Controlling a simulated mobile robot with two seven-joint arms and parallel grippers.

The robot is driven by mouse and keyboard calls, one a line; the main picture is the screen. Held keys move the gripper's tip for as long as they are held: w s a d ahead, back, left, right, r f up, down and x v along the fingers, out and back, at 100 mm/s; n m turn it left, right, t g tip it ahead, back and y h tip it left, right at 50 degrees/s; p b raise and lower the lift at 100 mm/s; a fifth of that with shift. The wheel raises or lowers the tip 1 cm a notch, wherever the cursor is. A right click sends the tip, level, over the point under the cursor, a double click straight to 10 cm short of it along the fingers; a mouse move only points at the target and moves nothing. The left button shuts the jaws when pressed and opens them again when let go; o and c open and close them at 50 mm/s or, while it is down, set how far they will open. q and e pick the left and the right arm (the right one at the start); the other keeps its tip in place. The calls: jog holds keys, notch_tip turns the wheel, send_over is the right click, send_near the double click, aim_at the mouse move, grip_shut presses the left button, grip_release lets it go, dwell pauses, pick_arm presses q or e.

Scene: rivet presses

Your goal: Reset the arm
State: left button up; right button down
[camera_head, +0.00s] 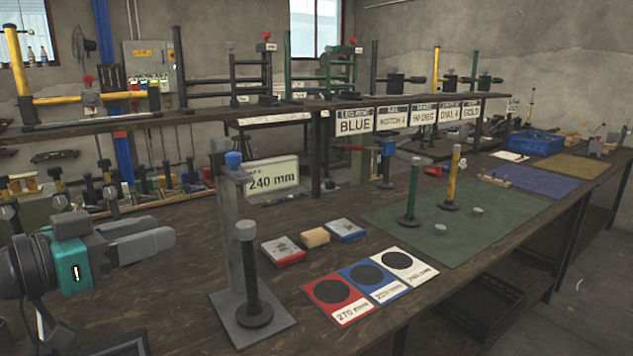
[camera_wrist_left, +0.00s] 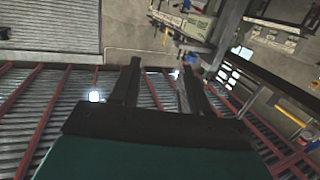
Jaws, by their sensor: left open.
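My left gripper (camera_head: 160,241) is at the left of the head view, with its teal body on my arm and its fingers pointing right. My right gripper shows in neither view.
Red, blue and white cards (camera_head: 371,285) lie at the bench front, with small boxes (camera_head: 314,238) behind. A green mat (camera_head: 455,225) holds a green post (camera_head: 412,190) and a yellow post (camera_head: 452,180). A "240 mm" display (camera_head: 273,178) and a shelf of presses (camera_head: 205,115) stand behind.

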pick_arm(q)
notch_tip(320, 180, down, 10)
jog(key=d+n+g+y, duration=0.1)
jog(key=n+g+y, duration=0.1)
jog(key=y, duration=0.1)
jog(key=s+d+f+n+g+y, duration=0.1)
jog(key=s+f+n+g+y, duration=0.4)
jog(key=s+f, duration=1.7)
jog(key=w+d+f+m+t, duration=0.2)
jog(key=w+f+t, duration=0.2)
jog(key=w+f, duration=0.3)
jog(key=shift+w+d+f+t, duration=0.15)
jog(key=shift+d+f+t, duration=0.25)
jog(key=shift+f, duration=0.55)
